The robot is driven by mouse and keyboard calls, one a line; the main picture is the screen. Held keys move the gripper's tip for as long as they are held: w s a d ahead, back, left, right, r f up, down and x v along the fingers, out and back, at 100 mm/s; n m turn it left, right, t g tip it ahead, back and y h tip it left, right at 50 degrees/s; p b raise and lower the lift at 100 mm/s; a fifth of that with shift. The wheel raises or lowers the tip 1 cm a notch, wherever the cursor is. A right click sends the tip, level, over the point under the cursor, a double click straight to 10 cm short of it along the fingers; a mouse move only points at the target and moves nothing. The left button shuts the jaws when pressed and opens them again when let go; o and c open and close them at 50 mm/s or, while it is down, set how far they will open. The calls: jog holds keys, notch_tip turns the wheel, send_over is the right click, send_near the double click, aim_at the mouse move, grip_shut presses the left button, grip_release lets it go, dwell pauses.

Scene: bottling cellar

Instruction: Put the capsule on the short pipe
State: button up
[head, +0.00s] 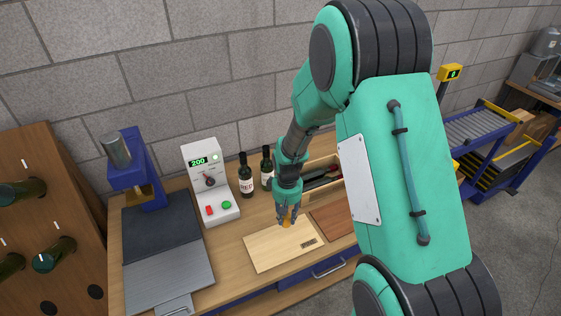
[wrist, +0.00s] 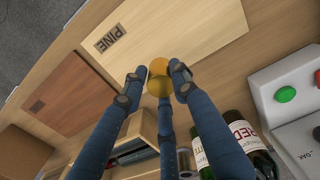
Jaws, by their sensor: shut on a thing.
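My gripper (head: 287,217) is over the pale wooden board (head: 270,250) on the bench. Its fingers are closed around a small orange-gold piece (wrist: 159,84), which looks like the capsule. In the wrist view the piece sits between the fingertips of my gripper (wrist: 159,76), with the pale board marked PINE (wrist: 185,30) behind it. It shows as two rounded orange parts, one brighter than the other. Whether it touches the board I cannot tell. I cannot make out a short pipe in either view.
Two dark bottles (head: 246,178) stand behind the board, beside a white control box (head: 208,183) reading 200. A blue press (head: 135,170) stands at the left behind a grey plate (head: 168,275). A reddish-brown board (head: 333,220) and a wooden crate (head: 337,188) lie right of my gripper.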

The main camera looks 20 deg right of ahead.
jog(key=w+d+r+p, duration=0.2)
jog(key=w+d+p, duration=0.1)
jog(key=w, duration=0.3)
jog(key=w+d+r+n+p, duration=0.1)
jog(key=w+d+r+p, duration=0.1)
jog(key=w, duration=0.4)
jog(key=w+d+r+n+p, duration=0.1)
jog(key=w+d+r+p, duration=0.1)
jog(key=w+d+p, duration=0.2)
jog(key=w+p, duration=0.1)
jog(key=w, duration=0.1)
jog(key=shift+w+d+r+p, duration=0.3)
jog(key=shift+p, duration=0.1)
jog(key=w+d, duration=0.1)
jog(key=w, duration=0.4)
jog(key=w+d+f, duration=0.1)
jog(key=w, duration=0.4)
jog(key=w+d+p, duration=0.1)
jog(key=w+d, duration=0.1)
jog(key=w, duration=0.3)
jog(key=shift+w+f, duration=0.25)
jog(key=shift+f, duration=0.05)
jog(key=shift+f, duration=1.75)
jog(key=shift+a+f, duration=0.1)
jog(key=shift+f, duration=0.05)
